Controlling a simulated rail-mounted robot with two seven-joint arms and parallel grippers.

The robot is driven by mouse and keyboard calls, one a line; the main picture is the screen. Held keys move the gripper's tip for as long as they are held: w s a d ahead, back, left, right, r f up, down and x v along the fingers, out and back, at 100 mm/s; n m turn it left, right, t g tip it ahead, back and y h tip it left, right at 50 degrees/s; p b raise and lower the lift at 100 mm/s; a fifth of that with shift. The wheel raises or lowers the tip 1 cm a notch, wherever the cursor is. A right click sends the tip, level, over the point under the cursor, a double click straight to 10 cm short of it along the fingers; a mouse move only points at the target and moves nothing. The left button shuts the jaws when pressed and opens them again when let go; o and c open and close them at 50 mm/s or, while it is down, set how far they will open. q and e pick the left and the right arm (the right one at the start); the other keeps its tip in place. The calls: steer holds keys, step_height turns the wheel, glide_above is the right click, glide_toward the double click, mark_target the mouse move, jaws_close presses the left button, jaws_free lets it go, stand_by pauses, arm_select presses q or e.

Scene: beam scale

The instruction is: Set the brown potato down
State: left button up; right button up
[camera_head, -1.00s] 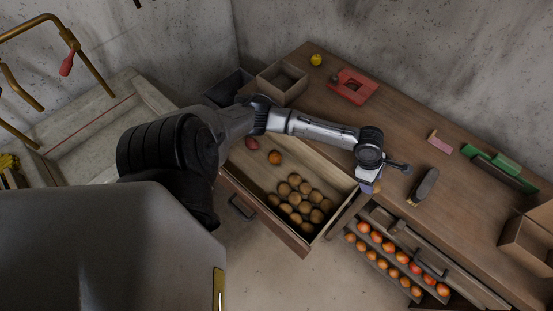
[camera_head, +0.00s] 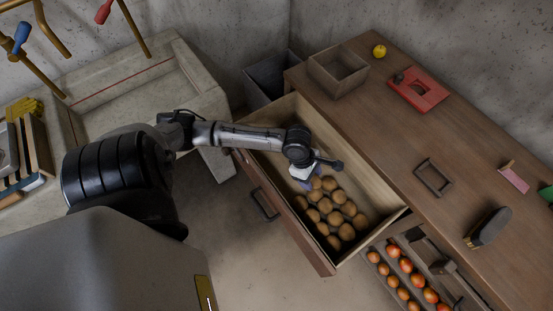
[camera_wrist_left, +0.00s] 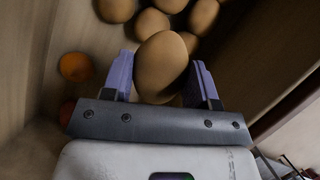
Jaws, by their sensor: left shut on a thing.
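My left gripper (camera_head: 306,180) is over the open wooden drawer (camera_head: 385,222), at the far end of a group of brown potatoes (camera_head: 335,217). In the left wrist view its two purple fingers (camera_wrist_left: 162,80) are shut on a brown potato (camera_wrist_left: 160,62), one on each side. This potato looks close to the other brown potatoes (camera_wrist_left: 117,10); I cannot tell whether it touches them or the drawer floor. In the head view the gripper mostly hides it. My right gripper is not in view.
An orange round item (camera_wrist_left: 75,66) lies beside the gripper in the wrist view. A wooden box (camera_head: 338,72), a red item (camera_head: 420,90), a dark frame (camera_head: 433,178) and a brush (camera_head: 488,228) stand on the workbench. A lower drawer holds orange-red produce (camera_head: 405,265).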

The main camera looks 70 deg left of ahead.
arm_select(q)
steer(key=s+a+f, duration=0.1)
steer(key=a+f, duration=0.1)
steer(key=a, duration=0.1)
steer(key=s+a+f+b, duration=0.1)
steer(key=a+f, duration=0.1)
steer(key=a, duration=0.2)
steer(key=s+a+f, duration=0.1)
steer(key=a+f, duration=0.1)
steer(key=a, duration=0.1)
steer(key=shift+s+a+f, duration=0.35)
steer(key=shift+s, duration=0.05)
steer(key=shift+f+b, duration=0.75)
steer(key=shift+f, duration=1.3)
steer(key=o, duration=0.9)
steer(key=shift+f, duration=0.15)
steer(key=shift+o, duration=0.2)
